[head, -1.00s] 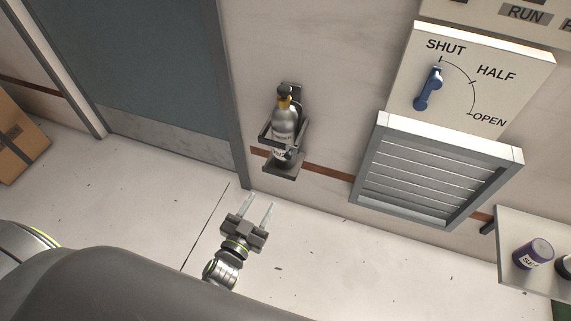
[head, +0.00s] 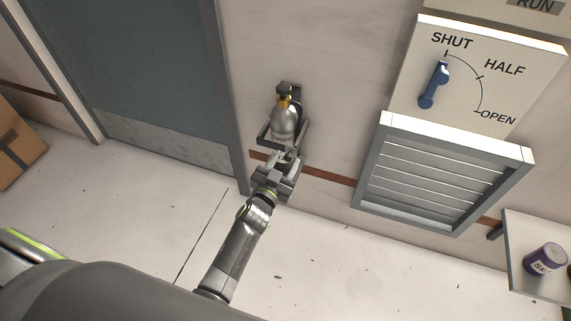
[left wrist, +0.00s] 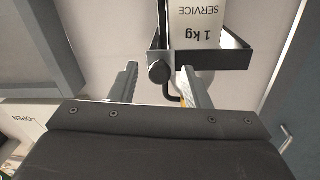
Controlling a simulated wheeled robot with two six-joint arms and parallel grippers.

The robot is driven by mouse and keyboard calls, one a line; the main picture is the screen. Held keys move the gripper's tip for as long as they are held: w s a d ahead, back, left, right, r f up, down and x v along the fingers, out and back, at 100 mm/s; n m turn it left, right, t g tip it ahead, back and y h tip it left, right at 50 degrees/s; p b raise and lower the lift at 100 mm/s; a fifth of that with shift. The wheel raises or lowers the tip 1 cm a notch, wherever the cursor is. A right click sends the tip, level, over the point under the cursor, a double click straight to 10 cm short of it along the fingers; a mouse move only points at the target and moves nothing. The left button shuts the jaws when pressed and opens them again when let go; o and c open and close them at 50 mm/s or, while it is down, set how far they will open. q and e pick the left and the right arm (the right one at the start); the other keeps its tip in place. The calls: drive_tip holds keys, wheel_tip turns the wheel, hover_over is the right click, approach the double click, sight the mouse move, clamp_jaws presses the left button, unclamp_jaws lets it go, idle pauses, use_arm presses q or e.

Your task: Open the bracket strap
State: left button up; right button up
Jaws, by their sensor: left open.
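A silver bottle (head: 284,122) with a yellow-orange top stands in a dark wall bracket (head: 288,88). The dark strap (head: 265,135) runs around the bottle's front. In the left wrist view the strap (left wrist: 215,60) crosses below the upside-down "1 kg" label of the bottle (left wrist: 200,22), with a round dark knob (left wrist: 160,72) at its end. My left gripper (head: 287,157) is open in front of the bracket's lower part. In the wrist view its fingers stand on both sides of the knob, with no clear contact. My right gripper is not in view. The gripper hides the bracket's lower shelf.
A louvred vent (head: 440,180) and a panel with a blue lever (head: 434,85) at SHUT are on the wall to the right. A shelf (head: 540,277) with a purple can (head: 545,260) is at the far right. A door (head: 150,70) and a cardboard box (head: 15,145) are left.

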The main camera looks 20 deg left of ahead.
use_arm(q)
drive_tip(key=shift+w, duration=0.25)
clamp_jaws()
idle(0.4)
